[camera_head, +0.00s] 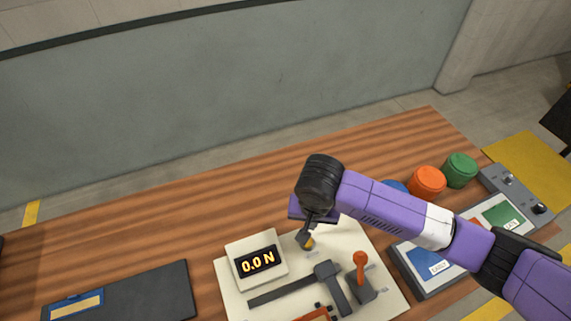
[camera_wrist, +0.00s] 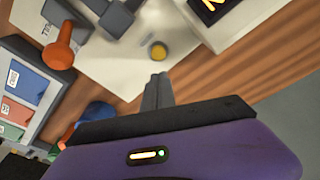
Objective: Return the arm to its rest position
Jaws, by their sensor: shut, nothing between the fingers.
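My purple arm reaches in from the right in the head view, with my gripper (camera_head: 305,239) pointing down above the back part of a cream test board (camera_head: 233,285). In the wrist view my gripper (camera_wrist: 157,82) shows its dark fingers together with nothing between them. A small yellow knob (camera_wrist: 158,51) on the board lies just beyond the fingertips and appears apart from them. In the head view the knob is partly hidden by the fingers.
The board carries a display (camera_head: 258,262) reading 0.0 N, a dark clamp (camera_head: 328,282) and an orange-knobbed lever (camera_head: 360,262). A sorting tray (camera_head: 425,262), orange (camera_head: 427,182) and green (camera_head: 460,170) cylinders stand right. A dark mat (camera_head: 140,292) lies left. The table's back left is clear.

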